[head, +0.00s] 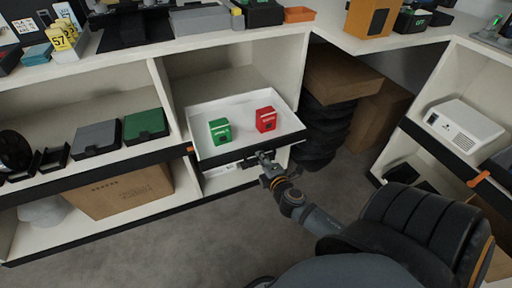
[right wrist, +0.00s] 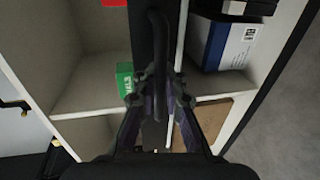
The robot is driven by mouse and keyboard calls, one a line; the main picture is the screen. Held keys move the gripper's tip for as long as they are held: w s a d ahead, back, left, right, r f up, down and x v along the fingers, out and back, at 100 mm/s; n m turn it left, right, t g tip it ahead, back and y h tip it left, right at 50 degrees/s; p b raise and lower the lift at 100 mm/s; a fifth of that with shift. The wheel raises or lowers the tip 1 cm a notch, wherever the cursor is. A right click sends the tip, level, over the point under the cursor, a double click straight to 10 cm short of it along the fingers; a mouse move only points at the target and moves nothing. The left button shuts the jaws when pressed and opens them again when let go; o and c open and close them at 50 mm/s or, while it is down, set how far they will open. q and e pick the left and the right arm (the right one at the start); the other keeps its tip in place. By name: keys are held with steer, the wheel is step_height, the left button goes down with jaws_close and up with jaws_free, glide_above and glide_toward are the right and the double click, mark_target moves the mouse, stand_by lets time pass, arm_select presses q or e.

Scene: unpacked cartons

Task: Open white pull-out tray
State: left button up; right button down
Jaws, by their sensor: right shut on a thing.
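The white pull-out tray (head: 242,113) sits in the middle bay of the white shelf unit, with its dark front edge standing out past the shelf front. A green box (head: 220,131) and a red box (head: 266,119) stand upright inside it. My right gripper (head: 264,160) is at the middle of the tray's front. In the right wrist view its fingers (right wrist: 157,98) are shut on the dark bar handle (right wrist: 159,45) of the tray. The green box (right wrist: 124,79) shows in part behind the left finger there. My left gripper is not in view.
Left shelves hold a grey box (head: 96,138), a green case (head: 145,125) and a cardboard carton (head: 120,190). Dark stacked items and cartons (head: 372,118) stand right of the tray. A white projector (head: 464,125) sits on the right shelf. The grey floor (head: 190,240) before the tray is clear.

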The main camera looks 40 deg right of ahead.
steer(key=shift+v, duration=0.8)
steer(key=shift+f, duration=0.1)
steer(key=c, duration=1.4)
jaws_free()
steer(key=shift+s, duration=0.1)
steer(key=v, duration=1.2)
steer(key=shift+d+f, duration=0.1)
